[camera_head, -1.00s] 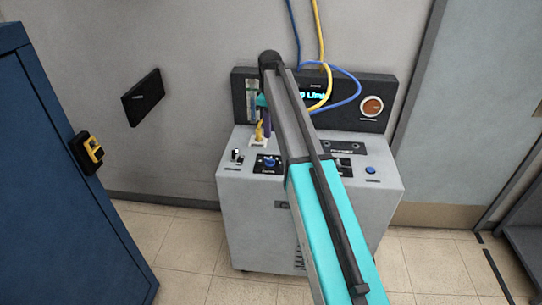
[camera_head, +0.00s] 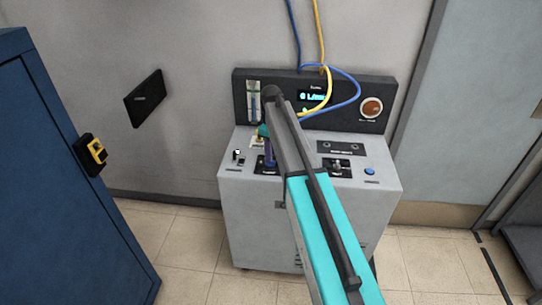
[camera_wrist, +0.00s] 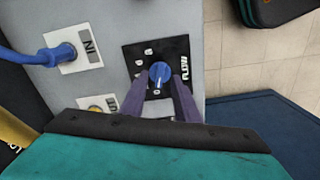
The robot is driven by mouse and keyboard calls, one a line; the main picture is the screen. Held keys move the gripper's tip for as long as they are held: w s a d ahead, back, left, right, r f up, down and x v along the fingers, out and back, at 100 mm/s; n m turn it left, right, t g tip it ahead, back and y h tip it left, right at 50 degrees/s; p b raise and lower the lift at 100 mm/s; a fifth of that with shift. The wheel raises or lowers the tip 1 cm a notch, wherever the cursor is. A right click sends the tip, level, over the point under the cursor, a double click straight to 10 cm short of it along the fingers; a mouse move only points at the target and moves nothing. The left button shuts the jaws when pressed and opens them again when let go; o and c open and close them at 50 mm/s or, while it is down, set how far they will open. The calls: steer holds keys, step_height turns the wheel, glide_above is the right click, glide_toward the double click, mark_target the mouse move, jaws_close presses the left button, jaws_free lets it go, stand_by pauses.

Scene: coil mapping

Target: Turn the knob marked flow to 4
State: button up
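The flow knob (camera_wrist: 160,73) is blue with a white pointer line and sits on a black plate (camera_wrist: 180,50) marked FLOW in the wrist view. The pointer line runs towards the gripper side, near a white mark; the scale digits are too small to read surely. My gripper (camera_wrist: 159,84) has its two purple fingers apart, one on each side of the knob's near edge. I cannot tell whether they touch it. In the head view my gripper (camera_head: 270,155) points down over the front left of the grey machine (camera_head: 250,205), hiding most of the knob.
A switch (camera_head: 238,155) stands left of my gripper. A display (camera_head: 312,96) and flow tube (camera_head: 253,100) are on the back panel. A blue cabinet (camera_head: 60,170) stands left.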

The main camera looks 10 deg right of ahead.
steer(key=shift+f, duration=1.35)
jaws_close()
